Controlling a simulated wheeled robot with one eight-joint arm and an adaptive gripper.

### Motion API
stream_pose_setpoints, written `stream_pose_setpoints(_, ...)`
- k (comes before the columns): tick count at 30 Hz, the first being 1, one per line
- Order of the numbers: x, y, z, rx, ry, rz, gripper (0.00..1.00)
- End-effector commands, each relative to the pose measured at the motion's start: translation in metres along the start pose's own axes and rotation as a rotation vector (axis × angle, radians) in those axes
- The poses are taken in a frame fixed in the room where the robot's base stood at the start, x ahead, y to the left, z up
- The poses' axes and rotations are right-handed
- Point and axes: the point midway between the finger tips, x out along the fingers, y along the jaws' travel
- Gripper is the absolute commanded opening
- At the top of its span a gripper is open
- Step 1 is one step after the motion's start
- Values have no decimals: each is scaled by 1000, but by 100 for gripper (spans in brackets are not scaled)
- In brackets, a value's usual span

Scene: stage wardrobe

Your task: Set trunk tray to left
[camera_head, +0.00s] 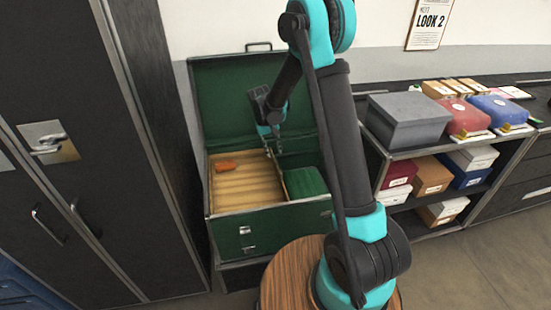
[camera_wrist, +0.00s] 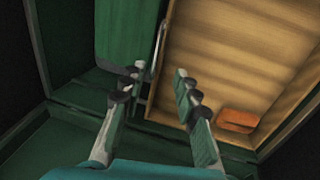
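The green trunk (camera_head: 270,222) stands open with its lid raised against the wall. The pale wooden tray (camera_head: 245,188) lies in the left part of the trunk, with an orange-brown item (camera_head: 226,166) near its far left corner. In the wrist view, the tray (camera_wrist: 240,55) is at the right and its orange item (camera_wrist: 238,119) is at the lower right. A thin metal handle or bar (camera_wrist: 158,42) runs along the tray's side. My gripper (camera_wrist: 158,74) is open, its fingertips on either side of this side of the tray; contact cannot be told. In the head view, my gripper (camera_head: 274,148) is partly hidden.
A green block or padded section (camera_head: 305,182) fills the right part of the trunk. Dark cabinets (camera_head: 75,170) stand close at the left. A shelf with a grey box (camera_head: 405,120) and several coloured boxes is at the right. A round wooden surface (camera_head: 290,270) is in front.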

Motion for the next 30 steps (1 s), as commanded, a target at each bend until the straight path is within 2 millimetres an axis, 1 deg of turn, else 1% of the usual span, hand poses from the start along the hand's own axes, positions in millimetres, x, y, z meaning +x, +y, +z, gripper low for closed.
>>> stream_pose_setpoints(1, -11, 0, 0, -1, 0, 0, 31)
stream_pose_setpoints(3, -23, 0, 0, -1, 0, 0, 31)
stream_pose_setpoints(6, -36, 0, 0, -1, 0, 0, 31)
stream_pose_setpoints(9, -44, 0, 0, -1, 0, -1, 31)
stream_pose_setpoints(13, -48, -1, 0, -1, 0, -1, 31)
stream_pose_setpoints(23, -50, 1, 1, 1, 2, -2, 31)
stream_pose_setpoints(26, -54, 11, 11, 8, 11, -10, 31)
stream_pose_setpoints(29, -63, 28, 30, 23, 30, -27, 31)
stream_pose_setpoints(30, -67, 36, 40, 30, 40, -35, 31)
